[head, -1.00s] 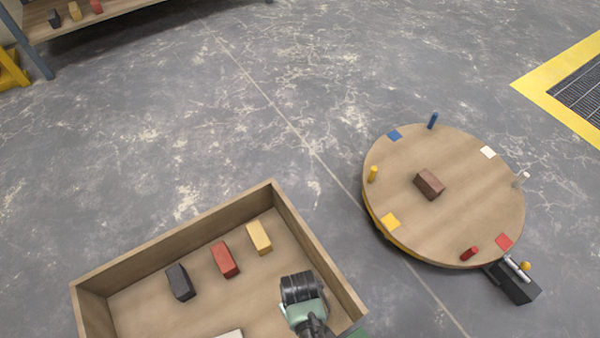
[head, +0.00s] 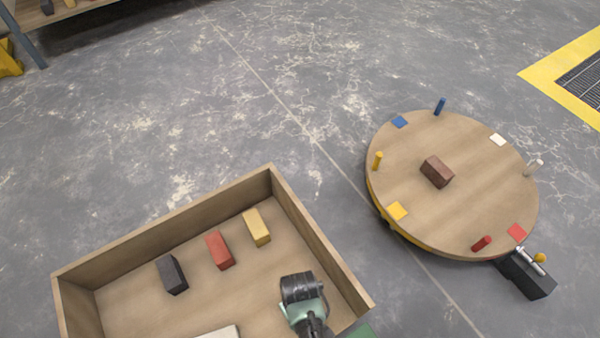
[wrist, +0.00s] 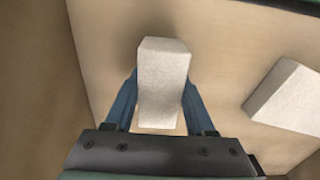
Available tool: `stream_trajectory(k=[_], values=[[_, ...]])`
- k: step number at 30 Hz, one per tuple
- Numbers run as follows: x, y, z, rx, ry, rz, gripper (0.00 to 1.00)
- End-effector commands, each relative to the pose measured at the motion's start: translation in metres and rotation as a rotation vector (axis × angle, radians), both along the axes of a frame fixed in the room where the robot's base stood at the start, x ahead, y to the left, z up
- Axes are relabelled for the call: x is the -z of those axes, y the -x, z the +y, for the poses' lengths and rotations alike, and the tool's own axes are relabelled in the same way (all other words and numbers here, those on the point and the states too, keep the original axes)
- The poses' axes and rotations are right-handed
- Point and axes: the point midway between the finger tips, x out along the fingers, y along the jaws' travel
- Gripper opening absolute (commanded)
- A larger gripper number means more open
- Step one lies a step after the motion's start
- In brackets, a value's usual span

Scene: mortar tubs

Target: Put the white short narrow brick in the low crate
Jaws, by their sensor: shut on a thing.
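My gripper (wrist: 160,100) is shut on a white brick (wrist: 163,75), with a blue finger on each side of it. The brick is inside the walls of the low wooden crate (head: 160,222), above or on its floor; I cannot tell whether it touches. In the head view my wrist is over the right part of the crate and hides the fingers and held brick. Another white brick (wrist: 290,97) lies to the right on the crate floor; a white piece also shows at the bottom edge of the head view (head: 222,332).
A black brick (head: 172,274), a red brick (head: 220,250) and a yellow brick (head: 256,228) stand in a row in the crate. A round wooden turntable (head: 450,220) with pegs and a brown brick (head: 437,172) is to the right. Bare floor lies behind the crate.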

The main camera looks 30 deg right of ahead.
Motion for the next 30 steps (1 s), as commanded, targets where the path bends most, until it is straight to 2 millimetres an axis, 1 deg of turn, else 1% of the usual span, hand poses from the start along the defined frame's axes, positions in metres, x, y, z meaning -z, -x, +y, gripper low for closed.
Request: stream_trajectory(k=[5,19,20,21,25,26,30], values=[[0.0,-0.001,0.0,0.0,0.0,-0.001,0.0],[0.009,-0.001,0.0,0.0,0.0,0.0,0.0],[0.009,-0.001,0.0,0.0,0.0,-0.001,0.57],[0.009,-0.001,0.0,0.0,0.0,-0.001,0.64],[0.009,0.0,0.0,0.0,0.0,0.0,0.87],[0.009,0.0,0.0,0.0,0.0,0.0,0.9],[0.009,0.0,0.0,0.0,0.0,0.0,0.9]])
